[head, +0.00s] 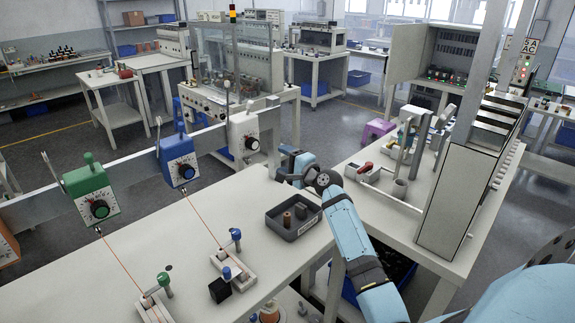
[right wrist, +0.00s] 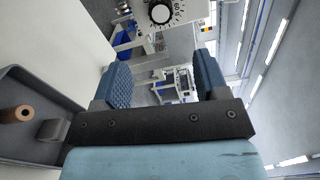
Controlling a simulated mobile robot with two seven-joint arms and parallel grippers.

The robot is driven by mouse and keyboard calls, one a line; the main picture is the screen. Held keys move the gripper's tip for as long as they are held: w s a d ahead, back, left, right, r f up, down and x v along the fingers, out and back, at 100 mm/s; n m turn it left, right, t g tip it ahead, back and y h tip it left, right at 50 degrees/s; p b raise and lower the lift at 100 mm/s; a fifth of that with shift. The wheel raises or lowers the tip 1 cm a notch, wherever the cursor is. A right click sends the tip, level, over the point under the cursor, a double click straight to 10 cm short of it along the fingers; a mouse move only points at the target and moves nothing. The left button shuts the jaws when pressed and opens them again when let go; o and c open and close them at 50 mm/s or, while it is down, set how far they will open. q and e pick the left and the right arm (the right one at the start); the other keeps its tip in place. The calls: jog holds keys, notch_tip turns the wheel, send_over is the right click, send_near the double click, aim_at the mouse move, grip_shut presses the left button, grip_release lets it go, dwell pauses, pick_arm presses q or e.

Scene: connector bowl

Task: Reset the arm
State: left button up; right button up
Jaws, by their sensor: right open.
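My right arm (head: 352,235) reaches in from the lower right over the workbench. My right gripper (head: 284,163) is at the bench's back edge, beyond the dark tray, pointing away toward the white dial box (head: 248,138). In the right wrist view the two blue padded fingers (right wrist: 165,72) stand wide apart with nothing between them. The dial box shows beyond them, at the top (right wrist: 160,12). The dark grey tray (head: 273,223) sits on the bench with brown cylinders (head: 287,219) in it. My left gripper is not in view.
A green dial box (head: 91,192) and a blue dial box (head: 179,160) hang on the rail, with orange lines running down to bench fixtures (head: 153,304). A black block (head: 220,290) stands near the front. A side bench (head: 425,215) with a tall grey cabinet (head: 460,200) is at the right.

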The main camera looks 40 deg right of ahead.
jog(key=shift+s, duration=0.7)
